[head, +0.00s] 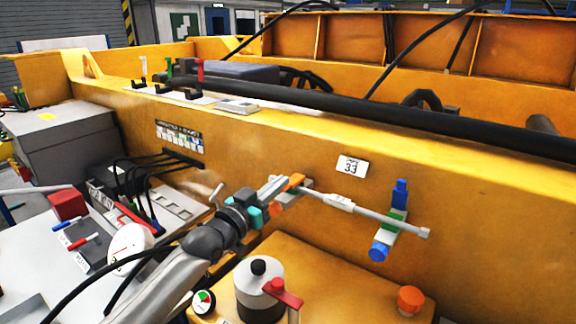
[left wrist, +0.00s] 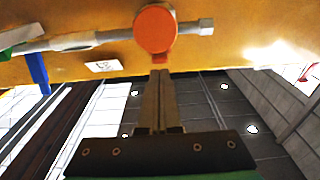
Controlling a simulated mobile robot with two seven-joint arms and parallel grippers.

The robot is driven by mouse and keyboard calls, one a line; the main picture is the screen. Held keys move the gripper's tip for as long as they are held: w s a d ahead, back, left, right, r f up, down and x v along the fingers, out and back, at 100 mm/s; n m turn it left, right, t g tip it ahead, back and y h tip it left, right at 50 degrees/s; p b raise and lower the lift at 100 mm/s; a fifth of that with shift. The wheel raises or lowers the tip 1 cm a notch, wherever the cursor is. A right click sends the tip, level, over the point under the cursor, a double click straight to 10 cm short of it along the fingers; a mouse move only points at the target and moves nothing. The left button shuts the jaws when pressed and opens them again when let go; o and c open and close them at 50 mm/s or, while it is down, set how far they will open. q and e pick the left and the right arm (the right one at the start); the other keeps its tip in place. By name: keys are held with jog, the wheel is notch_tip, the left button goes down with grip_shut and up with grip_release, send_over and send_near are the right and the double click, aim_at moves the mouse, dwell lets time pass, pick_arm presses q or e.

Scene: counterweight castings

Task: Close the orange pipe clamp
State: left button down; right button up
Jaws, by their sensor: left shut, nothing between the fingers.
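The orange pipe clamp (head: 295,181) sits on a grey pipe (head: 345,203) along the yellow beam wall, partly hidden by my left gripper in the head view. In the left wrist view the clamp's round orange face (left wrist: 155,29) and its short lower tab (left wrist: 160,57) stand in front of the pipe (left wrist: 85,40). My left gripper (head: 275,190) is shut and empty. Its fingertips (left wrist: 160,73) are just below the tab, touching or nearly so; I cannot tell which. Whether the clamp is open or closed is unclear. My right gripper is not in view.
A second clamp, blue and green (head: 391,232), holds the pipe farther right. Below stand a grey canister with a red handle (head: 262,283) and an orange knob (head: 410,299) on a yellow housing. A gauge (head: 203,301), cables and a red box (head: 67,204) lie at the left.

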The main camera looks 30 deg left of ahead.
pick_arm(q)
jog(key=shift+s+f, duration=0.15)
jog(key=shift+f, duration=0.6)
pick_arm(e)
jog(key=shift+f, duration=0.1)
pick_arm(q)
jog(key=shift+f, duration=0.2)
jog(key=shift+r, duration=0.1)
jog(key=shift+r+p, duration=0.55)
jog(key=shift+p, duration=0.05)
notch_tip(320, 180, up, 3)
jog(key=p, duration=0.2)
jog(key=shift+r+p, duration=0.2)
jog(key=shift+p, duration=0.2)
jog(key=s+f+b, duration=0.1)
jog(key=s+f, duration=0.2)
jog(key=s, duration=0.6)
jog(key=shift+s+a+f, duration=0.25)
jog(key=shift+a, duration=0.15)
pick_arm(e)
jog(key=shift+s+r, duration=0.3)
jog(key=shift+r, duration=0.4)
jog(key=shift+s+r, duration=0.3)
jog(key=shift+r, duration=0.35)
